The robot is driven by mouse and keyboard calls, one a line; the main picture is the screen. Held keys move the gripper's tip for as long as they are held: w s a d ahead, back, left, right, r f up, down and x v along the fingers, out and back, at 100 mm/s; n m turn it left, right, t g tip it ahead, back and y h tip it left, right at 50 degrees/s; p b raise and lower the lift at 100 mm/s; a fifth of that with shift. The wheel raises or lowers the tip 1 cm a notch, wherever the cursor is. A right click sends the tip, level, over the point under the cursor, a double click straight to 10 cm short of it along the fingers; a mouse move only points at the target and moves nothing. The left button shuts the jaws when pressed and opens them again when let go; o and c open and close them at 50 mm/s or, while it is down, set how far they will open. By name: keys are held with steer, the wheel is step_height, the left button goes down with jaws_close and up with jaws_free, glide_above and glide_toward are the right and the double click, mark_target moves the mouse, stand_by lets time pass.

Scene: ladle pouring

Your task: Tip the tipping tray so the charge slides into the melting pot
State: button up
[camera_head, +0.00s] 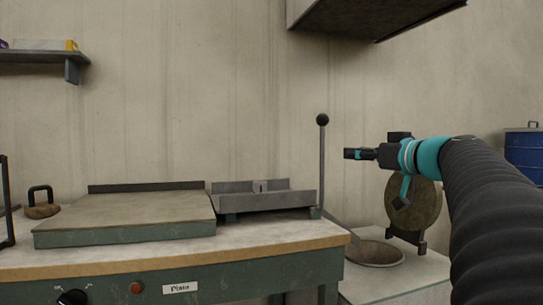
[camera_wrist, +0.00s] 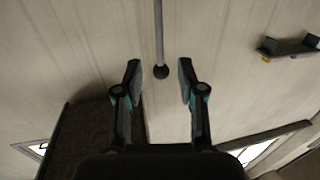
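The grey metal tipping tray (camera_head: 290,202) sits at the right end of the bench. A small grey block (camera_head: 258,187), perhaps the charge, shows at its back wall. An upright lever (camera_head: 321,165) with a black ball knob (camera_head: 322,119) stands at the tray's right end. The melting pot (camera_head: 376,253) is a round opening, lower and to the right. My gripper (camera_head: 350,154) is right of the lever, below knob height. In the wrist view, my open, empty gripper (camera_wrist: 160,69) has the knob (camera_wrist: 162,73) between its fingertips in the picture; the depth gap is unclear.
A flat plate (camera_head: 125,213) covers the bench's left part, with a handled weight (camera_head: 42,205) beyond it. A round bronze disc (camera_head: 413,207) stands behind the pot. A dark hood (camera_head: 360,15) hangs above. A blue drum (camera_head: 524,152) is far right.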

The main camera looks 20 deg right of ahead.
steer(key=p+x, duration=0.3)
steer(key=x, duration=1)
steer(key=shift+w, duration=0.35)
steer(key=shift+r, duration=0.1)
jaws_close()
